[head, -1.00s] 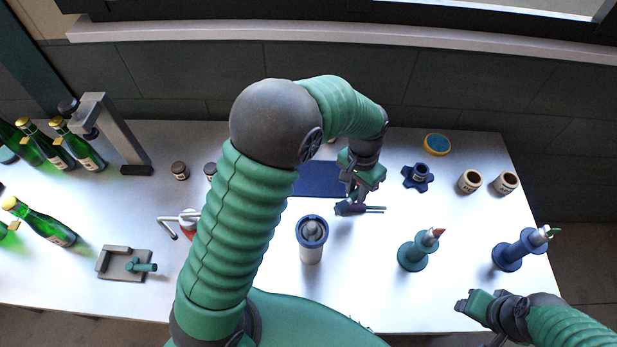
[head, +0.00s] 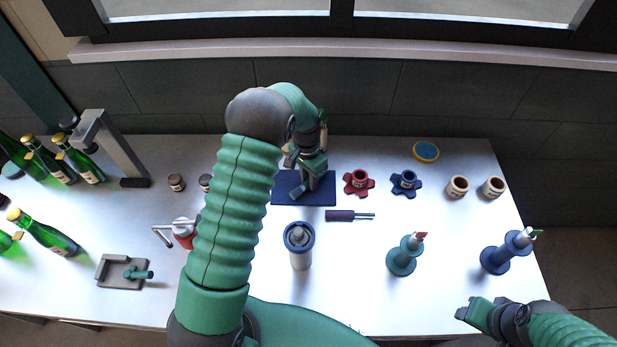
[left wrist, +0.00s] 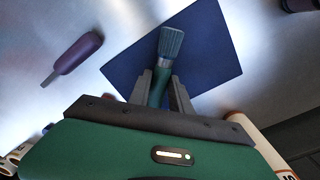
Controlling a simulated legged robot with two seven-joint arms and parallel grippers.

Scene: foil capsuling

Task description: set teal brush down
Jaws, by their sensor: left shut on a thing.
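My left gripper (head: 312,166) is shut on the teal brush. In the left wrist view the brush (left wrist: 170,44) sticks out between the two fingers (left wrist: 160,88), its grey-teal bristle end pointing away from the gripper. Behind the brush lies the dark blue mat (left wrist: 210,65), which also shows in the head view (head: 288,198) under the gripper. I cannot tell whether the brush touches the mat. In the head view the brush is mostly hidden by the gripper. My right gripper (head: 468,309) is at the front right, apart from everything; its jaw gap is unclear.
A purple-handled tool (head: 342,215) lies just right of the mat's front. Red (head: 358,182) and blue (head: 405,183) star-shaped holders stand right of the mat. A grey cylinder with a blue rim (head: 300,255) stands in front. Green bottles (head: 48,236) are at left.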

